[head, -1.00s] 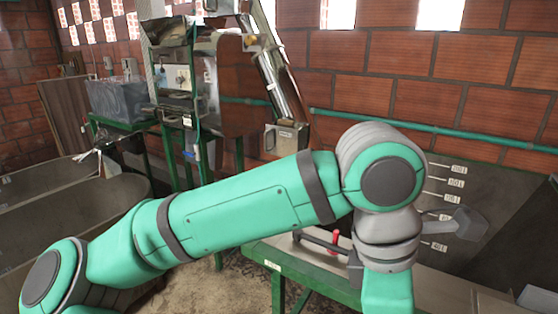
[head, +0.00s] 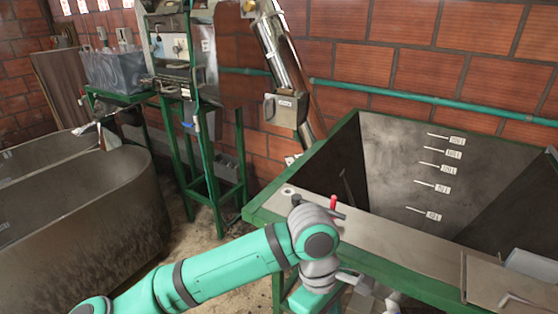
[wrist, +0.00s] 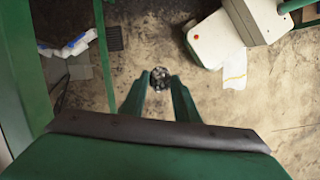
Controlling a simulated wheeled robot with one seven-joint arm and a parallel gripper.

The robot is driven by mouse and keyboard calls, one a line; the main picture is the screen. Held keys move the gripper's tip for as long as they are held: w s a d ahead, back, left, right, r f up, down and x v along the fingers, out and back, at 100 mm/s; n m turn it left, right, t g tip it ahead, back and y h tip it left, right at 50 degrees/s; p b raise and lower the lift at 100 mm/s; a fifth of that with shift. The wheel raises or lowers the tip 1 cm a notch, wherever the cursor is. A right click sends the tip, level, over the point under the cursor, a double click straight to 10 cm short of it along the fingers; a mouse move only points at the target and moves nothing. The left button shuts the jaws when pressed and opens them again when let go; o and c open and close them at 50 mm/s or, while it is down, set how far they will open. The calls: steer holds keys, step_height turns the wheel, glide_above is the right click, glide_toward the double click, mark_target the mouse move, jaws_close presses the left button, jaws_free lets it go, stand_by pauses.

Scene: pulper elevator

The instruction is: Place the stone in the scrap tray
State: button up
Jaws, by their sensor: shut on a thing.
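A small dark, speckled stone (wrist: 159,77) shows at the fingertips of my gripper (wrist: 159,84) in the wrist view. The two green fingers are shut on it, and it is held above a stained concrete floor. In the head view my green and grey arm reaches from the lower left to the front edge of the green-framed hopper; the fingers and stone cannot be made out there. I cannot tell for sure which thing is the scrap tray. A pale metal tray-like piece (head: 532,264) lies on the ledge at the far right and is partly cut off.
The open hopper (head: 290,170) has a green rim and level marks inside. A red-handled lever (head: 333,202) stands on its front ledge, close to my arm. A large grey tub (head: 85,215) stands at left. A green stand (head: 215,170) with machinery is behind. Some floor is free between.

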steer(key=w+a+f+m, duration=0.3)
steer(key=f, duration=1)
steer(key=w+a+f+m+y, duration=0.1)
steer(key=w+a+f+m, duration=0.2)
steer(key=f, duration=1)
steer(key=w+a+f+m+g+y, duration=0.1)
steer(key=w+a+f+m, duration=0.2)
steer(key=f, duration=1)
steer(key=shift+w+a+f, duration=0.2)
steer(key=shift+w+a, duration=0.1)
steer(key=shift+a, duration=0.1)
steer(key=shift+w+d, duration=0.1)
steer(key=shift+d, duration=0.05)
